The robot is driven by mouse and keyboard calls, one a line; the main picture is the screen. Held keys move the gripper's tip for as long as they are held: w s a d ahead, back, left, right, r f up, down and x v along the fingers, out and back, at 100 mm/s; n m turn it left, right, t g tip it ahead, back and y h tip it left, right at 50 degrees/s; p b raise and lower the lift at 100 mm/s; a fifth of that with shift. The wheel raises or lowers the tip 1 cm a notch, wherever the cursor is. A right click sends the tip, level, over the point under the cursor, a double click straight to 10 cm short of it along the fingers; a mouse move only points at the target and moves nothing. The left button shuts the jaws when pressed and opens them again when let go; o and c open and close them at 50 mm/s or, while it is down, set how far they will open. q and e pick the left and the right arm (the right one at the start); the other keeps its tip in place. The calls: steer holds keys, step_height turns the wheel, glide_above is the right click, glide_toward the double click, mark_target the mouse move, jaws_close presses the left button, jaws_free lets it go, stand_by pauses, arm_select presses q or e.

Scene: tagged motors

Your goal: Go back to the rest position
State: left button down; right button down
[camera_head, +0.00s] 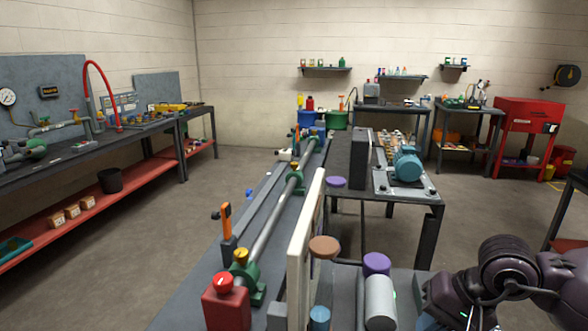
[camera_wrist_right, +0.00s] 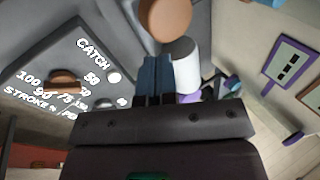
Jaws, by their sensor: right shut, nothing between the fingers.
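My right arm (camera_head: 490,285) comes in at the lower right of the head view, over the near end of the bench. In the right wrist view my right gripper (camera_wrist_right: 153,75) points up the picture, with its two fingers together and nothing between them. Past the fingertips are a brown round knob (camera_wrist_right: 166,18) and a pale cylinder (camera_wrist_right: 184,62). I cannot tell whether the fingers touch them. A dark panel (camera_wrist_right: 60,60) with white lettering, "CATCH" and "STROKE", lies to the left. My left gripper is not in the head view.
In the head view a pale upright board (camera_head: 304,245) stands along the bench, by a grey cylinder (camera_head: 380,300) with a purple top. A red block (camera_head: 226,305) and green rod supports stand left. A teal motor (camera_head: 407,165) sits farther back. Floor is open on both sides.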

steer(key=s+a+m+y, duration=0.3)
steer(key=a+y, duration=0.2)
steer(key=a, duration=0.3)
steer(key=a+r+m+t+y, duration=0.3)
steer(key=r+m+t+y, duration=0.45)
steer(key=m, duration=0.85)
steer(key=w+d+m+t+h, duration=0.2)
steer(key=d+m+t+h, duration=0.45)
steer(key=m, duration=0.95)
steer(key=s+d+f+m+g+h, duration=0.1)
steer(key=s+d+f+m+h, duration=0.1)
steer(key=d+f+m+h, duration=0.65)
steer(key=s+d+f+m+g+h, duration=0.15)
steer(key=f+m+h, duration=0.35)
steer(key=m, duration=0.8)
steer(key=s+a+f+m+g+y, duration=0.1)
steer(key=s+f+m+g, duration=0.45)
steer(key=s, duration=0.35)
steer(key=s+a+f+m+g+y, duration=0.1)
steer(key=s+f+m+g, duration=0.5)
steer(key=s, duration=0.4)
steer(key=w+f+n+t, duration=0.1)
steer(key=w+f+t, duration=0.7)
steer(key=f, duration=0.2)
steer(key=shift+d+f+n+t, duration=0.2)
steer(key=shift+f+n+t, duration=0.1)
steer(key=shift+t, duration=0.1)
steer(key=shift+y, duration=0.25)
